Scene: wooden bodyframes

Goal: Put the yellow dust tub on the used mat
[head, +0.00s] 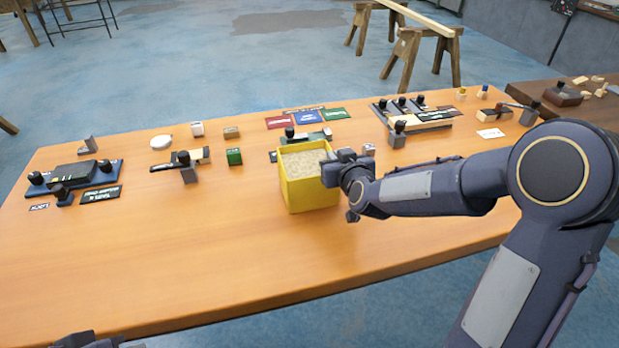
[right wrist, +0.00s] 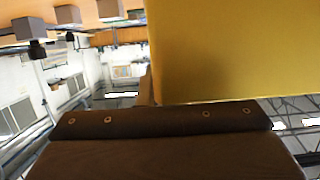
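The yellow dust tub (head: 308,196) is a square, open-topped box filled with pale dust, upright at the middle of the table. My right gripper (head: 332,171) is at the tub's right wall, by the rim, and looks closed on it. The fingertips are partly hidden. In the right wrist view the tub's yellow wall (right wrist: 235,50) fills the upper right, very close. Behind the tub lie a red mat (head: 280,122), a blue mat (head: 309,117) and a green mat (head: 335,114). Their lettering is too small to read. Only a bit of my left arm shows at the bottom left edge.
A dark tool with black knobs (head: 299,137) stands just behind the tub.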

